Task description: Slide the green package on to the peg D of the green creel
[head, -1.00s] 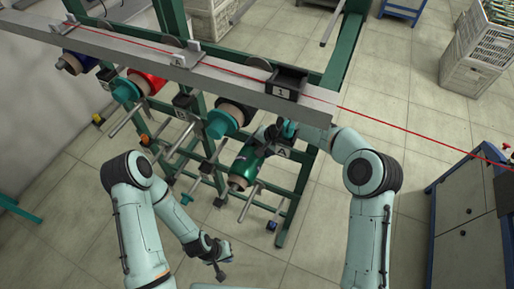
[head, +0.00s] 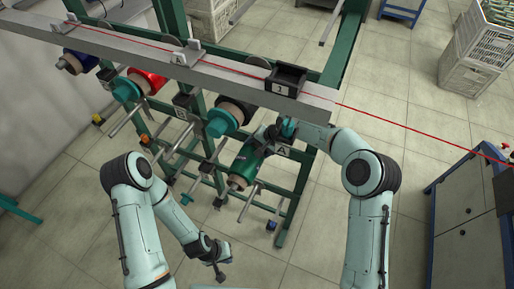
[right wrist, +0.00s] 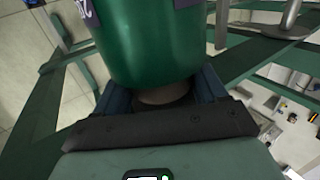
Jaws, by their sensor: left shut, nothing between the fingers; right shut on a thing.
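The green package (head: 246,160) is at the lower right part of the green creel (head: 304,172), tilted, with its tan core end towards the front. My right gripper (head: 268,134) is at its upper end. In the right wrist view, the right fingers (right wrist: 168,92) are shut on the tan core below the green package (right wrist: 150,38). A bare metal rod (head: 250,203) sticks out just below the package's front end. I cannot tell whether the package is around a peg, or which peg is D. My left gripper (head: 222,276) is shut and empty, low and apart from the creel.
Black, red and blue packages (head: 145,80) hang on the creel to the left. A grey rail (head: 215,82) with a red thread crosses above. A blue-grey cabinet (head: 462,225) stands at the right. Floor is clear between cabinet and creel.

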